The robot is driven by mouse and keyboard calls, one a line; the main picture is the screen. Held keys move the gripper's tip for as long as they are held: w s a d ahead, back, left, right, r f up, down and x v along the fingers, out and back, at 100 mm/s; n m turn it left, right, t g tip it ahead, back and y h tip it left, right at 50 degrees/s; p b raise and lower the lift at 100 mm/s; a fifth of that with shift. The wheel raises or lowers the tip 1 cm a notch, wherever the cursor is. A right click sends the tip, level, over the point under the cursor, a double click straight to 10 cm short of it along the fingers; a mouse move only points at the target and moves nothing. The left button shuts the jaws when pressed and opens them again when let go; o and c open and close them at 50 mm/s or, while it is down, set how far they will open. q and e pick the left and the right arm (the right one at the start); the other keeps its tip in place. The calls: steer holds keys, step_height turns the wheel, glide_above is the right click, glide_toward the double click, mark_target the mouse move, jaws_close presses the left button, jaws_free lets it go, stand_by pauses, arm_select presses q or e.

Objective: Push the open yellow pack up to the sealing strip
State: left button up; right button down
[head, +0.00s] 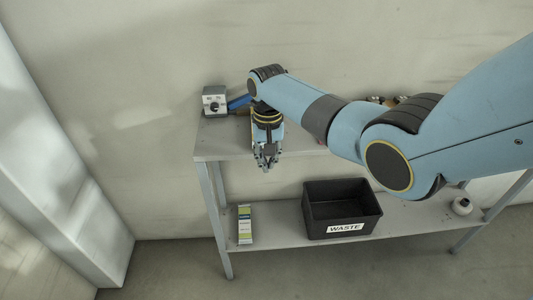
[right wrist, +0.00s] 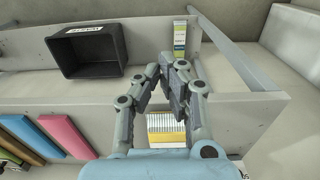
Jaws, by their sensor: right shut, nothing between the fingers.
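The yellow pack (right wrist: 166,124) shows in the right wrist view on the tabletop, between and behind the fingers of my right gripper (right wrist: 160,75). Its visible face has pale stripes and a yellow edge; my gripper and wrist hide part of it. In the head view my right gripper (head: 265,163) is shut and empty, pointing down at the table's front edge. Whether it touches the pack I cannot tell. A grey box with a black knob (head: 214,102) stands at the table's back left. I cannot make out the sealing strip. My left gripper is not in view.
A blue item (right wrist: 28,136) and a pink item (right wrist: 66,136) lie on the tabletop. A black waste bin (head: 341,205) and a striped carton (head: 245,224) stand on the lower shelf. A white round item (head: 462,206) is at the shelf's right. My right arm hides much of the tabletop.

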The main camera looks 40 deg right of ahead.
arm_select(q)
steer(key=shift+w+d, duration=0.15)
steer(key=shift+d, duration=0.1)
arm_select(e)
step_height(320, 180, up, 9)
steer(key=shift+w+d, duration=0.2)
steer(key=shift+w, duration=0.1)
